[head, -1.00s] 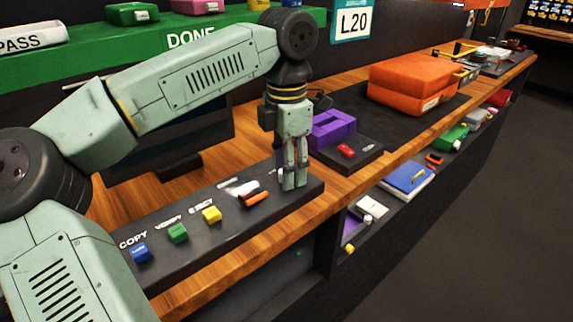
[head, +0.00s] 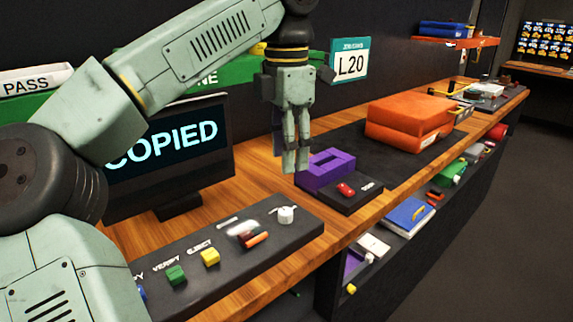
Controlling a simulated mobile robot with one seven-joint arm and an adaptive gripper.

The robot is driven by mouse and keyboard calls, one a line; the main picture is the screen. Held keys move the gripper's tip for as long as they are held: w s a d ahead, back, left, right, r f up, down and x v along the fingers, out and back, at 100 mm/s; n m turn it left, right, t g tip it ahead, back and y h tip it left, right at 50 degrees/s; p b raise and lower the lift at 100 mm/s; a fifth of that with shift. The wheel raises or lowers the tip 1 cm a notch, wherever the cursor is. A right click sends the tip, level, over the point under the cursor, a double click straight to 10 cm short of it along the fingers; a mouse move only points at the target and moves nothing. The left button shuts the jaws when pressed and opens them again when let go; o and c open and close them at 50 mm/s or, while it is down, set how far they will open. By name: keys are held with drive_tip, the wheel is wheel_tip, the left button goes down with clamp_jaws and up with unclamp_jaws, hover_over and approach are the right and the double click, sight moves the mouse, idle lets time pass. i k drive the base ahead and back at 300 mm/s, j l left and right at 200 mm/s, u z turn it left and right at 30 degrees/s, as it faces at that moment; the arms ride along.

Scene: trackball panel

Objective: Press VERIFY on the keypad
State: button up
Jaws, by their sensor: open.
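The black keypad panel (head: 205,288) lies on the wooden counter at the lower left. Its green button (head: 176,275) sits below the VERIFY label, between the yellow EJECT button (head: 210,257) and a blue button (head: 142,291) that my arm partly hides. My gripper (head: 295,165) hangs pointing down, open and empty. In the picture it is above and to the right of the panel, well away from the green button. A monitor (head: 215,165) behind the panel reads COPIED; my arm covers part of it.
A white knob (head: 286,214) and a red-and-orange piece (head: 254,238) are on the panel's right part. A purple block (head: 325,170) and a red button (head: 345,189) are right of my gripper. An orange case (head: 410,120) lies farther back.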

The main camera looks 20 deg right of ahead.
sight(174, 276)
drive_tip(key=k, duration=1)
